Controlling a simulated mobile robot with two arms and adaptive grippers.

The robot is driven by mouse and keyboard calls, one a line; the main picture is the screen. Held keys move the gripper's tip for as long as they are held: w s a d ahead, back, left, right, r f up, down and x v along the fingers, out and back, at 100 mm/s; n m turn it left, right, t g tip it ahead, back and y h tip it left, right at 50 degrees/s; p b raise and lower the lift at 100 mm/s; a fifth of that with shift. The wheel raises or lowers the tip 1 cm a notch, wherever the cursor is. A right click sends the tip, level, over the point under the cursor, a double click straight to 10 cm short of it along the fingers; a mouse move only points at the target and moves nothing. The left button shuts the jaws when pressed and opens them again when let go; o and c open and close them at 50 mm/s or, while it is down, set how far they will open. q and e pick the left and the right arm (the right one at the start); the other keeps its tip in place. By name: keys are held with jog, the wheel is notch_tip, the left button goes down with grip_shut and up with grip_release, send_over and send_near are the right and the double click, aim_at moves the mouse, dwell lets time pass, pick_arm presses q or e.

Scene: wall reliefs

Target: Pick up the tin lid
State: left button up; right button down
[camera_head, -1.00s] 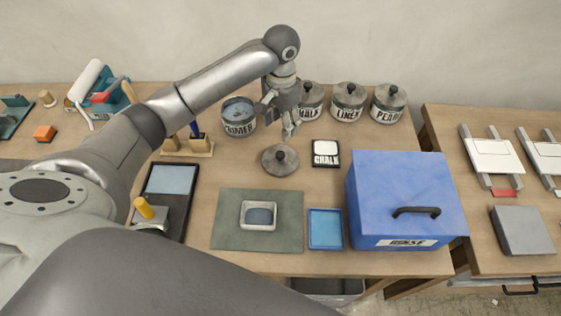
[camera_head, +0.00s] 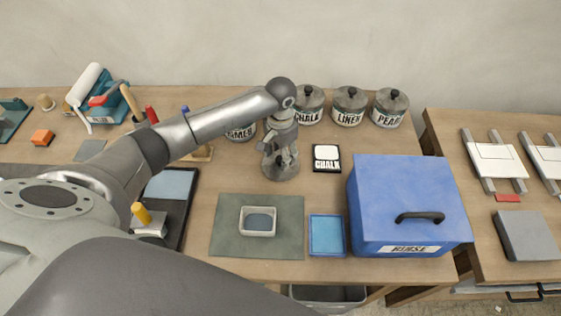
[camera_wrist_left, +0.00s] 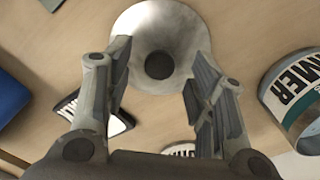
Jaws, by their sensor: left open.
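The tin lid (camera_head: 280,172) is a round grey metal disc with a dark knob. It lies on the wooden table behind the green mat, partly hidden by my left gripper (camera_head: 281,156). In the left wrist view the lid (camera_wrist_left: 183,25) shows its pale round top, and its knob appears between the two finger lines. My left gripper (camera_wrist_left: 160,82) is open, pointing down over the lid with nothing held. Whether the fingers touch the lid cannot be told. The tin labelled PRIMER (camera_head: 240,134) is partly hidden behind my left arm. My right gripper is not in view.
Lidded tins marked CHALK (camera_head: 308,106), LINEN (camera_head: 349,107) and PEARL (camera_head: 389,108) stand at the back. A CHALK card (camera_head: 327,158) lies right of the lid. A blue RINSE box (camera_head: 407,200), blue tray (camera_head: 327,235) and green mat (camera_head: 226,228) lie nearer.

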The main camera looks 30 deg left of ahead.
pick_arm(q)
notch_tip(320, 180, down, 2)
jog(key=shift+f, duration=0.25)
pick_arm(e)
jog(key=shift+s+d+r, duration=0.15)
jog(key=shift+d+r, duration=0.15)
pick_arm(q)
grip_shut()
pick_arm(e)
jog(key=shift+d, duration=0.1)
